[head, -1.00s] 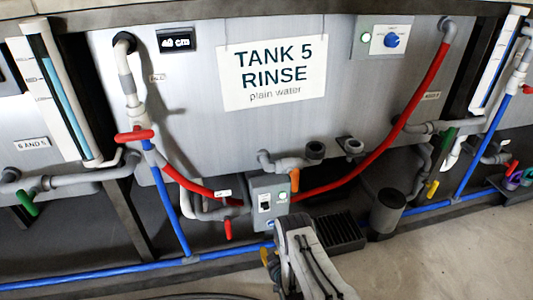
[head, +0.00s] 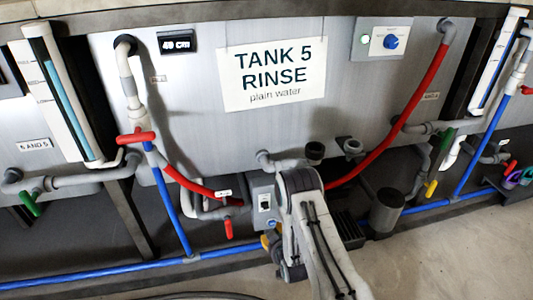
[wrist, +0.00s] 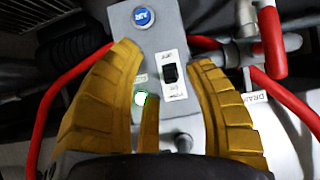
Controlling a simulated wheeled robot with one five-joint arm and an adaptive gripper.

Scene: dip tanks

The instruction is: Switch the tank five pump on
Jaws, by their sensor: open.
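The grey pump box (head: 261,197) stands under the TANK 5 RINSE sign (head: 273,77). Its right part is hidden behind my arm in the head view. In the wrist view the box (wrist: 188,20) carries a black rocker switch (wrist: 171,73) on a white plate, a blue round button (wrist: 143,17) and a small lit greenish lamp (wrist: 140,98). I cannot tell which way the rocker is tipped. My gripper (wrist: 164,55) is open and empty, its yellow fingers spread on both sides of the switch. I cannot tell whether they touch the box.
A red-handled valve (wrist: 271,42) and red hose (wrist: 70,90) lie close to the box in the wrist view. A blue pipe (head: 110,272) runs low along the tank front.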

